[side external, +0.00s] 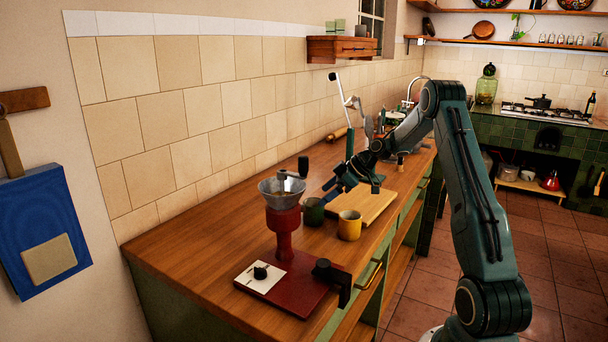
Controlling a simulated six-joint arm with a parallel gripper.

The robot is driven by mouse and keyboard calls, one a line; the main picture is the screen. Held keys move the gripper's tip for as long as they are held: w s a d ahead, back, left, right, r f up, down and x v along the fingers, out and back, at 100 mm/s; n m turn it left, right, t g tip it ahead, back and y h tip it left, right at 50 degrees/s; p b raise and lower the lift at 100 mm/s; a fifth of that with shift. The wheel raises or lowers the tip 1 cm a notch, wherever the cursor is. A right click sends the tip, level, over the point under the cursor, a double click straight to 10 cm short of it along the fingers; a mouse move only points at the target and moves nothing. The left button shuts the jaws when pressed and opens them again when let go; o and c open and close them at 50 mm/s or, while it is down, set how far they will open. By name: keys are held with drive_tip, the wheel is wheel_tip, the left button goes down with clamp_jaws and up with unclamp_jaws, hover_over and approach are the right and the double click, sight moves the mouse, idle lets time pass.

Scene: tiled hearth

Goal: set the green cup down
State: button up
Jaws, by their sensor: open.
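The green cup (313,212) stands upright on the wooden counter (200,262), just right of the red grinder. A yellow cup (349,226) stands to its right and a little nearer the camera. My gripper (331,191) is open, with its fingers pointing left and down, just above and to the right of the green cup. I see nothing between the fingers. From this angle I cannot tell whether a fingertip touches the cup's rim.
The red grinder (287,230) with a metal bowl and dark crank stands close left of the green cup. A wooden board (376,206) lies behind the yellow cup. A white-handled lever device (347,110) rises behind my gripper. The counter's left end is clear.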

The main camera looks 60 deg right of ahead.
sight(314, 202)
drive_tip(key=shift+w+a+f, duration=0.15)
drive_tip(key=shift+w+f, duration=0.1)
drive_tip(key=shift+f, duration=0.05)
drive_tip(key=shift+x, duration=2.6)
drive_tip(key=shift+r, duration=0.1)
drive_tip(key=c, duration=1.2)
drive_tip(key=shift+r, duration=0.1)
wheel_tip(314, 202, up, 20)
drive_tip(key=shift+f, duration=0.1)
